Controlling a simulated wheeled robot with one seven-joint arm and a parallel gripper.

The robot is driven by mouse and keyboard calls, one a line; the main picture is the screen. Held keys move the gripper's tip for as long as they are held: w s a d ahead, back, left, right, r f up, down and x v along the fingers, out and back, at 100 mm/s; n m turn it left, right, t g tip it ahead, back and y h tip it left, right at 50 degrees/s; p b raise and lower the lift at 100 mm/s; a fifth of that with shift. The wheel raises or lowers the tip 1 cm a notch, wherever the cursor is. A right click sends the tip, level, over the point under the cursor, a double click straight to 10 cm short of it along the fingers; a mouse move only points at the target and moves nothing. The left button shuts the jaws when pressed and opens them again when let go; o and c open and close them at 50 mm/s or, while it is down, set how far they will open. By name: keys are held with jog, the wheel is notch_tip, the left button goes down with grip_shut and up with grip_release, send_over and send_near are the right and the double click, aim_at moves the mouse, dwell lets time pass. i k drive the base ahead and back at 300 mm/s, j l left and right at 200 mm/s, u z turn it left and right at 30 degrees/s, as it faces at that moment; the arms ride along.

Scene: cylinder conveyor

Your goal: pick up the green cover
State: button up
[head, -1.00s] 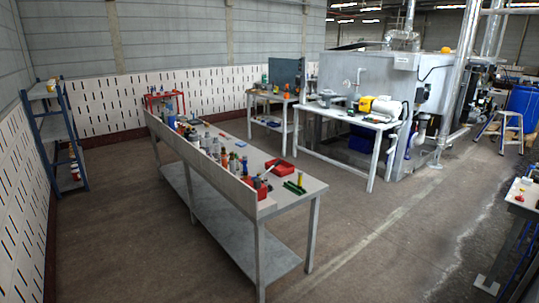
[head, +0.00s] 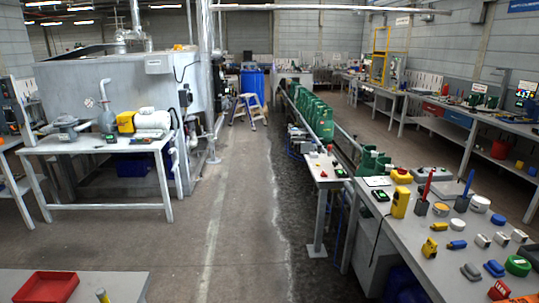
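A round green piece (head: 518,265), which looks like a green cover, lies on the grey workbench (head: 424,281) at the right of the head view, near the right edge of the picture. It lies just right of a small blue part (head: 493,268) and above a red block (head: 499,290). Its underside is hidden. My gripper is not in view, so its distance from the cover does not show.
Small parts crowd the bench, including a yellow device (head: 400,201) and a white round cap (head: 480,204). A conveyor with green cylinders (head: 317,118) runs behind it. A red tray (head: 46,287) is at lower left. The floor (head: 225,230) between is clear.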

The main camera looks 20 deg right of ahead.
aim_at(518, 266)
jog(key=i+l+z, duration=0.2)
jog(key=i+z, duration=0.55)
jog(key=i, duration=0.15)
jog(key=i+z, duration=0.4)
jog(key=i+j+z, duration=0.25)
jog(key=i+z, duration=0.15)
jog(key=i+l+z, duration=0.1)
jog(key=i+z, duration=0.15)
jog(key=i, duration=0.25)
jog(key=i+z, duration=0.25)
jog(key=i, duration=0.3)
